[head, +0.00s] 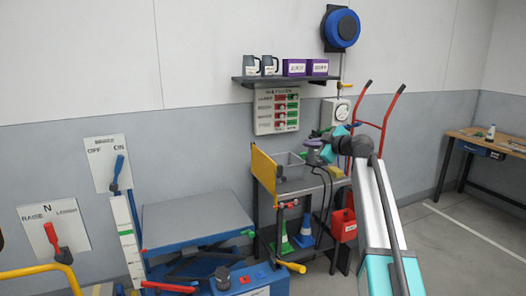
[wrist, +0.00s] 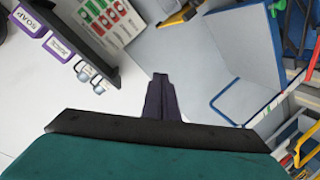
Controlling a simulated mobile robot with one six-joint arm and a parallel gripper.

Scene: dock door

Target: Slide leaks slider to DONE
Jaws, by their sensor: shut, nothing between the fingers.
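The slider board (head: 277,111) is a pale panel on the wall below the shelf, with several rows of green and red markings. Its row labels are too small to read, so I cannot tell which row is leaks or where that slider sits. The board also shows tilted at the top of the wrist view (wrist: 108,20). My gripper (head: 312,143) is to the right of and below the board, apart from it. In the wrist view its dark fingers (wrist: 160,85) are together and hold nothing.
A shelf (head: 285,79) with mugs and purple boxes juts out above the board. A white dial box (head: 335,110) is on the wall to its right. Below stands a cart (head: 300,185) with a grey bin (head: 290,165) and a yellow panel (head: 264,170).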

